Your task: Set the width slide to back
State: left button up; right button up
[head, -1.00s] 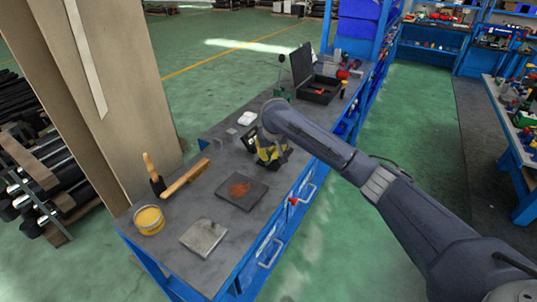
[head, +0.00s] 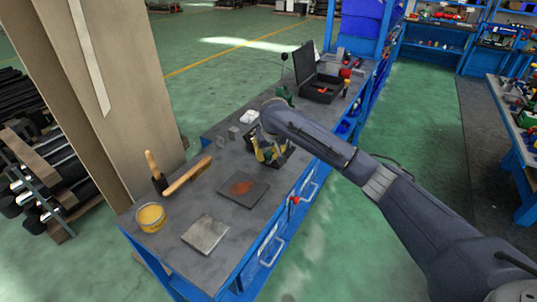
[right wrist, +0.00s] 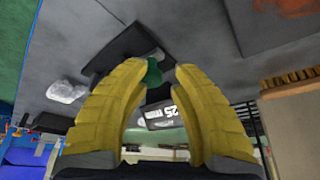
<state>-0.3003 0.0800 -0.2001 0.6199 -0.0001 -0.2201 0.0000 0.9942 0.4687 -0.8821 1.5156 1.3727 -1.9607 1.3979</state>
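My right gripper (head: 268,154) is low over the workbench, its yellow fingers pointing down beside a dark device (head: 284,156) that my arm partly hides. In the right wrist view, the gripper (right wrist: 157,70) is open. A small green knob (right wrist: 153,72) shows between the fingertips, with a visible gap on the right side. Behind it is a black flat part (right wrist: 120,48) and a label (right wrist: 160,116) with "25" on it. I cannot tell which part is the width slide or where it is set. My left gripper is not in view.
On the bench are a dark plate with a rusty patch (head: 243,188), a grey plate (head: 205,234), a yellow tin (head: 151,217), a wooden-handled brush (head: 187,176) and an open black case (head: 318,88). A tall beige pillar (head: 110,90) stands at the left.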

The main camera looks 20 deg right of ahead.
jog(key=o, duration=0.5)
jog(key=shift+d+f, duration=0.15)
jog(key=shift+d, duration=0.05)
jog(key=shift+c, duration=0.2)
jog(key=v, duration=1.2)
jog(key=shift+a, duration=0.1)
